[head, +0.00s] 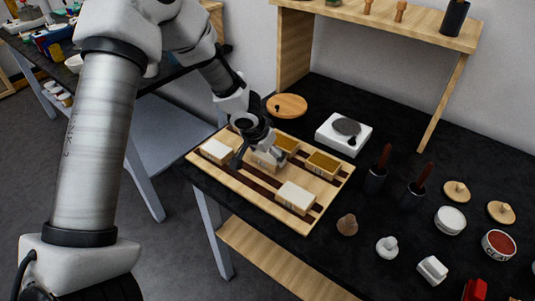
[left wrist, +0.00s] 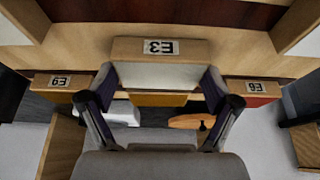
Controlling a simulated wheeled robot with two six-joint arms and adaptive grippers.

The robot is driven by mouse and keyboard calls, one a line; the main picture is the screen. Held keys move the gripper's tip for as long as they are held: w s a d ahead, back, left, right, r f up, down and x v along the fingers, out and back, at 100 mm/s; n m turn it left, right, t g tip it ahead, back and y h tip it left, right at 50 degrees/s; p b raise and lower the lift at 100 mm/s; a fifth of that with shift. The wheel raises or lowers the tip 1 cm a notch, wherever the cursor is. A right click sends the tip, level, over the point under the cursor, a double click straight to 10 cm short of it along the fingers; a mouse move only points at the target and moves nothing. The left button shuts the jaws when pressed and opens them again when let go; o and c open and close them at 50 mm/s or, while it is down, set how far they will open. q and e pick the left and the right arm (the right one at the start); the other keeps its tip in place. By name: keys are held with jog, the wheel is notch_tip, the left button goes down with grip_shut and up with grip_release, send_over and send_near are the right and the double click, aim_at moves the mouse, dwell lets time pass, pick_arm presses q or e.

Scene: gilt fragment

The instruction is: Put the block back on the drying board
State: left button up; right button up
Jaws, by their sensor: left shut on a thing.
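The drying board (head: 321,222) is a pale wooden board with dark slots, lying on the black worktop. My left gripper (head: 264,153) reaches down over its middle and is shut on a wooden block (head: 266,161). In the left wrist view the held block (left wrist: 157,51) has a pale face and a label reading E3, upside down, between my two fingers (left wrist: 160,90). It is at or just above the board; I cannot tell whether it touches. My right gripper is not in view.
White-faced blocks (head: 216,150) (head: 296,196) and gold-faced blocks (head: 287,144) (head: 323,163) sit on the board around the held one. A white device (head: 344,132) and a round wooden disc (head: 287,105) stand behind.

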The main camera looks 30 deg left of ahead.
pick_arm(q)
jog(key=o, duration=0.9)
jog(key=shift+w+f, duration=0.1)
jog(key=shift+f, duration=0.05)
jog(key=shift+r+p, duration=0.45)
jog(key=shift+p, duration=0.05)
jog(key=p+v, duration=0.1)
jog(key=v, duration=1)
jog(key=shift+s+r+p, duration=0.2)
jog(key=shift+r+p, duration=0.1)
jog(key=shift+p, duration=0.05)
